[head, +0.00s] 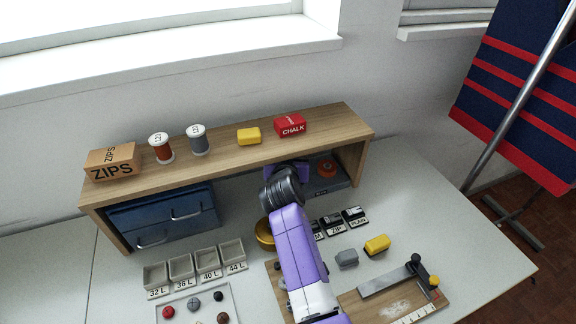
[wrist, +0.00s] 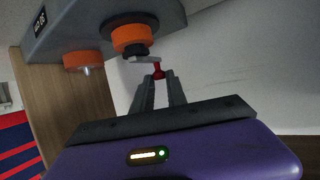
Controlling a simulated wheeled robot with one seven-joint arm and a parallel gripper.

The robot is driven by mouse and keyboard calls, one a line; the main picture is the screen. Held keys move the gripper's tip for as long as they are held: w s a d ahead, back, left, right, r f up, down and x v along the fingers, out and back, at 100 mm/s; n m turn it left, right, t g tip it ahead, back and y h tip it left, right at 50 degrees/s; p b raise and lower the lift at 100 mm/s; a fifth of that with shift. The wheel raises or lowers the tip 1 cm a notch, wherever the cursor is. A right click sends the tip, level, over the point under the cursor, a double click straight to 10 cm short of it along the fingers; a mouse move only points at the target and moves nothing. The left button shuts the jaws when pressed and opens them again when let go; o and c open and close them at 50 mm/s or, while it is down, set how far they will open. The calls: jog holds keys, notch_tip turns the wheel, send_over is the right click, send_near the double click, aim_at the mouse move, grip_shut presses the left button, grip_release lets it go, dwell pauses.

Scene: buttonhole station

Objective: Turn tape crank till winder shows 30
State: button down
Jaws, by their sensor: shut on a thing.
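The tape winder is a grey box with orange discs under the right end of the wooden shelf; its body (head: 340,183) is partly hidden by my arm in the head view. In the wrist view the winder (wrist: 85,22) fills the top left, tilted, with two orange discs. A small dark display (wrist: 38,22) sits on its face; its number is too small to read. The crank (wrist: 146,59) is a short grey bar at the larger disc, with a red knob (wrist: 158,69) at its end. My gripper (wrist: 159,78) is shut on the red knob.
The wooden shelf (head: 228,158) bears a ZIPS box, two spools, a yellow block and a red CHALK box. Blue drawers (head: 160,216) stand under its left. Small trays, a brass bowl (head: 264,232), a grey block, a yellow block (head: 377,244) and a cutting board (head: 400,300) lie in front.

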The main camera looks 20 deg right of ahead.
jog(key=shift+d+f+m+g+h+b, duration=0.2)
jog(key=shift+m+g+h+b, duration=0.15)
jog(key=shift+b, duration=0.3)
jog(key=c, duration=1.4)
grip_release()
jog(key=shift+r, duration=0.1)
jog(key=shift+s+a+r, duration=0.1)
jog(key=shift+s+a, duration=0.2)
jog(key=shift+s, duration=0.1)
jog(key=s+a, duration=0.2)
jog(key=s, duration=0.1)
jog(key=s+a+b, duration=0.1)
jog(key=s, duration=0.3)
jog(key=s+a+b, duration=0.1)
jog(key=s+a, duration=0.1)
jog(key=s, duration=0.1)
jog(key=shift+s+a+r, duration=0.1)
jog(key=shift+s+a, duration=0.25)
jog(key=shift+s, duration=0.05)
